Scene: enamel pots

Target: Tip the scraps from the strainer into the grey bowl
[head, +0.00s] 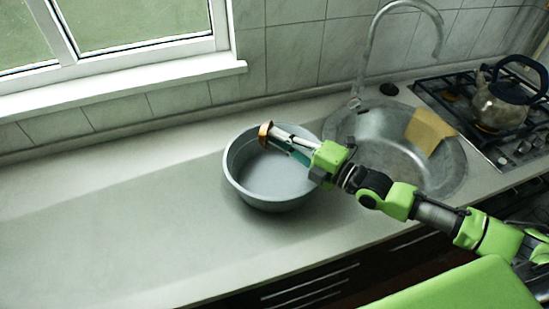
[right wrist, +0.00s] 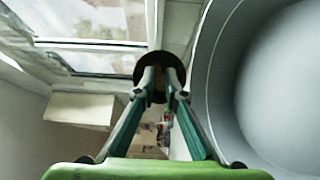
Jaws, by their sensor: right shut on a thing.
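The grey bowl (head: 262,180) stands on the counter left of the sink, and its wall fills the right side of the right wrist view (right wrist: 222,95). No scraps show in the part of it that I see. My right gripper (head: 274,137) reaches over the bowl from the right, its fingers pointing left. It is shut on a small copper-brown thing (head: 264,134), probably the strainer, above the bowl's far part. In the right wrist view this thing is a dark round shape (right wrist: 159,62) behind the fingertips; its contents are hidden. My left gripper is not in view.
The round sink (head: 365,128) with its tall tap (head: 371,45) lies right of the bowl, a tan cloth or board (head: 429,130) over its edge. A kettle (head: 500,103) stands on the hob. The counter left of the bowl (head: 110,220) is clear.

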